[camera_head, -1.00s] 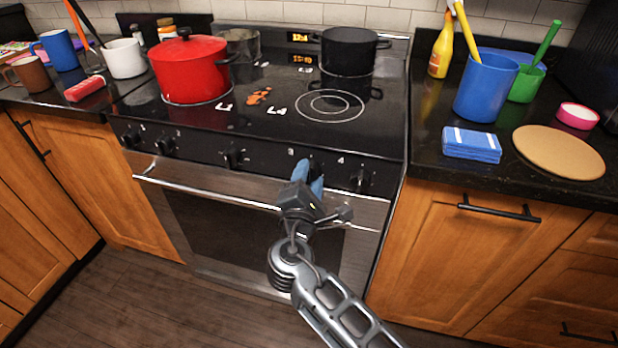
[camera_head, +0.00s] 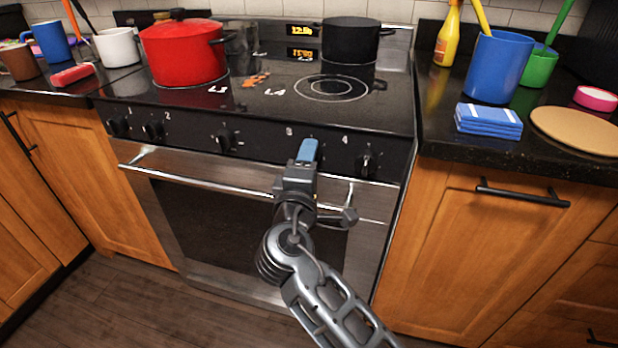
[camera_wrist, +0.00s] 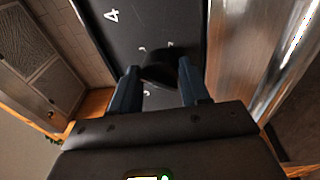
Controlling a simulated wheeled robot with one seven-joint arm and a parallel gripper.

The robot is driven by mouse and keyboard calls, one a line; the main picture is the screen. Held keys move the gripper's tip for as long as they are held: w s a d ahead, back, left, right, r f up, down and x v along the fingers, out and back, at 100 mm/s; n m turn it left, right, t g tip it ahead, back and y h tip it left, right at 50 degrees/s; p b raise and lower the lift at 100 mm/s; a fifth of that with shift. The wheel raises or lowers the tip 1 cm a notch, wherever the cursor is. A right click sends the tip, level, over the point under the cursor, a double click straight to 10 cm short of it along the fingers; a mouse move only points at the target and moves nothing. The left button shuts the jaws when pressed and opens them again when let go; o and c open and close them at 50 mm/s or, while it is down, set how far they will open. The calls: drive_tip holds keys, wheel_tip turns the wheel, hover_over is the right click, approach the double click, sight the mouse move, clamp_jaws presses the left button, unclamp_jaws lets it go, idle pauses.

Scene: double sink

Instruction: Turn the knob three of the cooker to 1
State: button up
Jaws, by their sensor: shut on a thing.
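The cooker (camera_head: 170,130) has a black front panel with numbered black knobs. My gripper (camera_head: 307,150) is at the panel between the printed 3 and 4, at knob three. In the wrist view its two blue fingers (camera_wrist: 158,85) stand on either side of the black knob three (camera_wrist: 160,68) and are shut on it. In the head view my gripper hides this knob. Small marks show around the knob in the wrist view, but its setting cannot be read. Knob four (camera_head: 367,163) is to the right, and another knob (camera_head: 225,139) is to the left.
The steel oven handle (camera_head: 230,180) runs just below the knobs, behind my gripper. A red pot (camera_head: 183,55) and a black pot (camera_head: 350,45) stand on the cooktop.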

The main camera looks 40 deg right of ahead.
drive_tip(key=m+b, duration=0.1)
drive_tip(key=b, duration=0.1)
drive_tip(key=m+b, duration=0.4)
drive_tip(key=shift+a+f+h, duration=0.1)
drive_tip(key=shift+f+h, duration=0.15)
drive_tip(key=shift+h, duration=0.05)
drive_tip(key=shift+r+m, duration=0.1)
drive_tip(key=shift+m, duration=0.2)
drive_tip(key=o, duration=1.1)
drive_tip(key=shift+c, duration=0.2)
drive_tip(key=v, duration=0.7)
drive_tip(key=shift+s+a, duration=0.15)
drive_tip(key=shift+a, duration=0.2)
